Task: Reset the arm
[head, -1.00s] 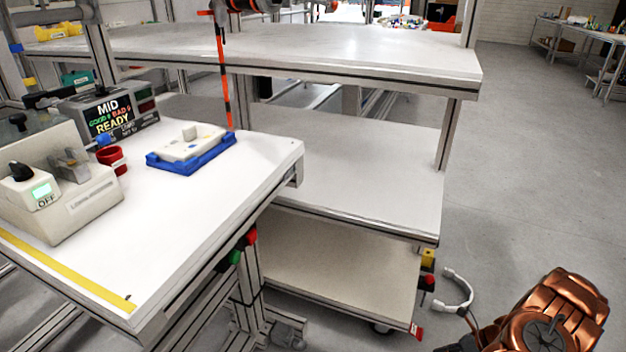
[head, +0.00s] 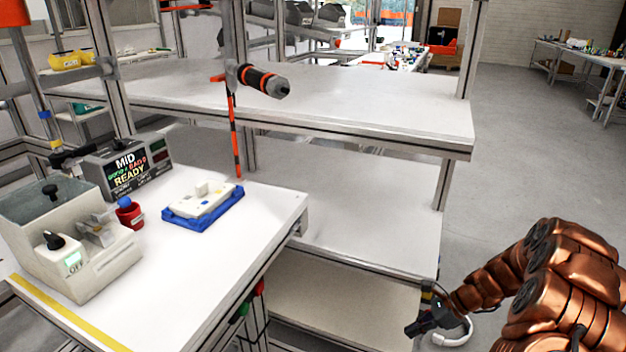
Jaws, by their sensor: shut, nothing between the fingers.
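My arm, copper-coloured, shows at the lower right of the head view, bent with its forearm reaching down and left. My gripper (head: 428,322) is dark and small at the end of the arm. No helmet shell can be made out.
A white workbench (head: 262,212) on the left holds a blue tray (head: 206,220) with a white part, a red cup (head: 130,214), a beige machine (head: 104,262) and a display box (head: 128,166). Empty white shelves (head: 362,205) stand in the middle. Open floor (head: 530,150) lies right.

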